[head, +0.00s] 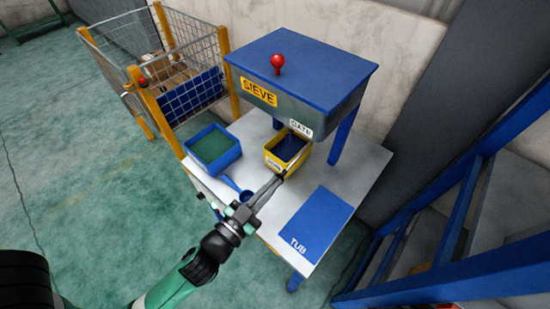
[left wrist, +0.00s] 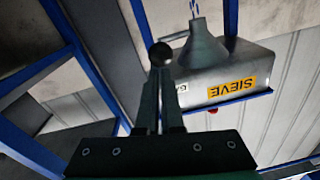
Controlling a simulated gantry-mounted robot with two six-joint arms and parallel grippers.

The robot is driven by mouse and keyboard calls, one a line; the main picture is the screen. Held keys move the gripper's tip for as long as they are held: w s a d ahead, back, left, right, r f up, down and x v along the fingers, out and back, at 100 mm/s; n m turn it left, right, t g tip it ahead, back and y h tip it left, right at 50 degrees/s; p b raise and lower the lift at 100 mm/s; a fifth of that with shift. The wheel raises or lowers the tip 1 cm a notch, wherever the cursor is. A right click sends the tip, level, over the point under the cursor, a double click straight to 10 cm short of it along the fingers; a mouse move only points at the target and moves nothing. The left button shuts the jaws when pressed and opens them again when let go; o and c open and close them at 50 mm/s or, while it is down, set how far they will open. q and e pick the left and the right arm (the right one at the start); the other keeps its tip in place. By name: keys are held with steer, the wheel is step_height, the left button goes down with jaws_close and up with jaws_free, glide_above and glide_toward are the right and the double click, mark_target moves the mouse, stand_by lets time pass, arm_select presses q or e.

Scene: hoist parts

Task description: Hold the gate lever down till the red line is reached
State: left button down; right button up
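The blue-topped sieve (head: 300,75) carries a GATE label (head: 301,129) on its front. In the left wrist view the sieve (left wrist: 225,72) shows upside down with its grey spout (left wrist: 202,45); a thin blue streak shows at the spout's mouth. A yellow tub (head: 274,164) with a dark blue inside stands below the gate. My left gripper (head: 277,181) reaches to the tub's near side, fingers close together. A dark ball (left wrist: 161,54), seemingly the gate lever's knob, is at its fingertips (left wrist: 160,72); contact is unclear. I cannot make out the red line. My right gripper is out of view.
A blue tray with green contents (head: 212,147) and a blue scoop (head: 240,190) lie left on the white table (head: 275,238). A blue mat marked TUB (head: 318,222) lies at the right. A mesh cage (head: 190,75) stands behind left, blue steps (head: 455,215) right.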

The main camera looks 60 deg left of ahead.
arm_select(q)
steer(key=shift+a+f, duration=0.1)
steer(key=shift+f, duration=0.45)
step_height(320, 180, up, 5)
steer(key=s+d+p, duration=0.1)
steer(key=p, duration=0.2)
steer(key=b+v, duration=0.2)
steer(key=v, duration=0.8)
steer(key=shift+f, duration=0.4)
steer(key=shift+d, duration=0.1)
